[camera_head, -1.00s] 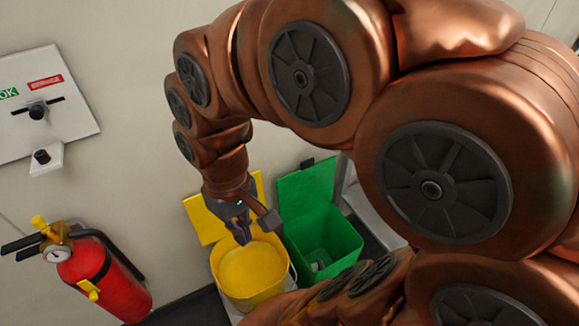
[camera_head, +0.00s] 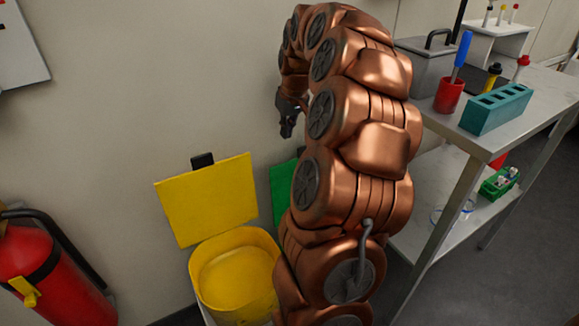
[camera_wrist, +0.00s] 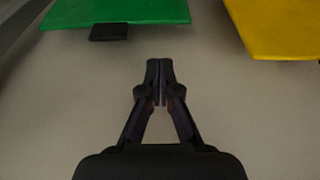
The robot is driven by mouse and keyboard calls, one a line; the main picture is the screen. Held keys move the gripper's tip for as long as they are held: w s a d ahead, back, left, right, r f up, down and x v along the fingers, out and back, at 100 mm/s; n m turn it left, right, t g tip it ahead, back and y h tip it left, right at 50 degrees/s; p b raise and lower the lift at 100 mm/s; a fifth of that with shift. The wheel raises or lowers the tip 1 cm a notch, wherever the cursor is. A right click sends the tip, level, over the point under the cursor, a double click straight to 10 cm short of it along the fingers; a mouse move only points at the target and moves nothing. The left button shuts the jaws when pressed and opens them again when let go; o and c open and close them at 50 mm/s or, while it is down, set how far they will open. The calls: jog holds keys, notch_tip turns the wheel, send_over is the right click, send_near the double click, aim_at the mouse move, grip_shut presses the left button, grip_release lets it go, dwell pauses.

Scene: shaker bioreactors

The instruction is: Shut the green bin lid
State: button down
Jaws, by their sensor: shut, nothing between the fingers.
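The green bin's lid (camera_head: 284,193) stands open against the wall in the head view, mostly hidden behind my arm; the green bin's body is hidden there. In the wrist view the green lid (camera_wrist: 120,10) shows at the top left, with a black tab (camera_wrist: 109,32) on its edge. My gripper (camera_head: 287,132) is above the lids, close to the wall. In the wrist view my gripper (camera_wrist: 159,62) is shut and empty, apart from the lid and the tab, with bare wall around the fingertips.
A yellow bin (camera_head: 238,283) with its yellow lid (camera_head: 207,200) open stands left of the green lid. A red fire extinguisher (camera_head: 50,275) is at the lower left. A metal table (camera_head: 455,140) with a teal rack (camera_head: 496,109) and a red cup (camera_head: 449,95) is on the right.

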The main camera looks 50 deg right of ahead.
jog(key=d+f, duration=0.1)
jog(key=f, duration=0.2)
jog(key=w+d+f+b, duration=0.1)
jog(key=f, duration=0.3)
jog(key=w+d+f, duration=0.1)
jog(key=f, duration=0.3)
jog(key=shift+d+b, duration=0.3)
jog(key=shift+b, duration=0.1)
jog(key=shift+s+a+r, duration=0.1)
